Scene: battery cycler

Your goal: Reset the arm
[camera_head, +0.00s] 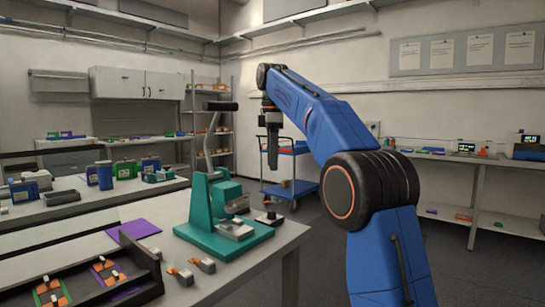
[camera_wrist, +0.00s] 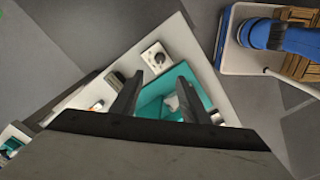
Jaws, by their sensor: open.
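My gripper (camera_head: 272,158) points down at the end of my blue arm, above the front right part of the table and beside the green press. In the wrist view my gripper (camera_wrist: 154,98) shows two dark fingers spread apart with nothing between them. The teal press (camera_head: 222,215) stands on the white table with its lever up. Part of its teal base (camera_wrist: 160,97) shows below and behind the fingers in the wrist view.
A small dark-knobbed piece (camera_head: 269,214) stands on the table's corner beside the press. A black tray (camera_head: 88,283) and a purple sheet (camera_head: 133,230) lie to the left. A blue cart (camera_head: 290,186) stands behind. The air around my gripper looks clear.

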